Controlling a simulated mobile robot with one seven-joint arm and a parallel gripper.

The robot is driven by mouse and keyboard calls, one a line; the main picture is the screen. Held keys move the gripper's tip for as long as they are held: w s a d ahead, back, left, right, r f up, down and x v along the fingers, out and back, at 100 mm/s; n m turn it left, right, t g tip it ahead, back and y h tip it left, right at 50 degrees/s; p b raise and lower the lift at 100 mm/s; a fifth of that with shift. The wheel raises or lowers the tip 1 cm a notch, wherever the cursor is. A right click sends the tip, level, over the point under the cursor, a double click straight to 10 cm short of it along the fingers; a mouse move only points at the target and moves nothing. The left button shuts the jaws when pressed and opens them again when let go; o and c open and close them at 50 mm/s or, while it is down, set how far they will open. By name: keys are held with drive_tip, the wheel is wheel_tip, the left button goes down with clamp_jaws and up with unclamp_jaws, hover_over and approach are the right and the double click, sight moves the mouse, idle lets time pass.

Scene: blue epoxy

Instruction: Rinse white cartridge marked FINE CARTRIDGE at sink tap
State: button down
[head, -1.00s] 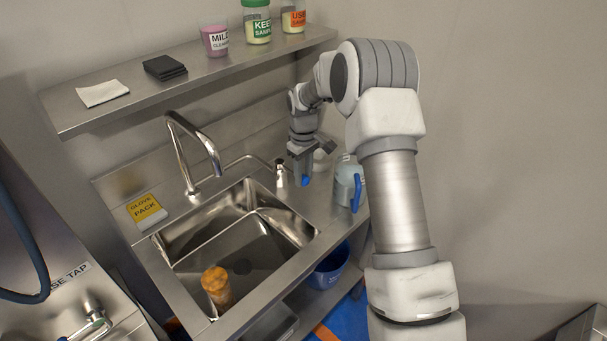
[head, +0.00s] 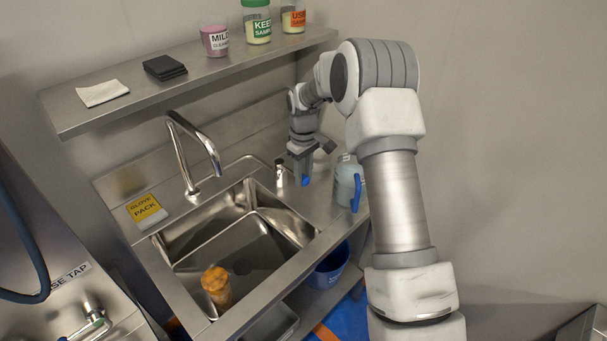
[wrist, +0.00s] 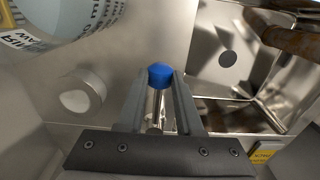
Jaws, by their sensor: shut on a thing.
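My gripper (head: 304,178) is over the counter at the right rim of the sink. In the wrist view my gripper (wrist: 160,95) has its fingers closed around a blue-ended metal piece (wrist: 160,75), which looks like a tap handle. A curved tap (head: 190,150) rises behind the sink (head: 210,240). A cylinder with an orange-brown top (head: 216,284) stands in the front left of the basin. A brown-stained cylinder (wrist: 298,44) shows in the wrist view. I can read no FINE CARTRIDGE mark, so I cannot tell whether this is the white cartridge.
A jug with a blue handle (head: 348,182) stands right of my gripper. A yellow glove pack (head: 146,209) lies left of the sink. The shelf (head: 130,105) above holds cups, a jar and cloths. A blue bucket (head: 329,268) is below.

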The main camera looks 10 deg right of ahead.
drive_tip(key=shift+s+a+m+b, duration=0.25)
drive_tip(key=shift+a+m+b, duration=0.15)
drive_tip(key=shift+m, duration=0.2)
drive_tip(key=shift+s+a+m, duration=0.2)
drive_tip(key=shift+a+m, duration=0.25)
drive_tip(key=shift+m, duration=0.15)
drive_tip(key=c, duration=0.6)
unclamp_jaws()
drive_tip(key=shift+o, duration=0.2)
wheel_tip(320, 180, up, 18)
drive_tip(key=shift+f, duration=0.25)
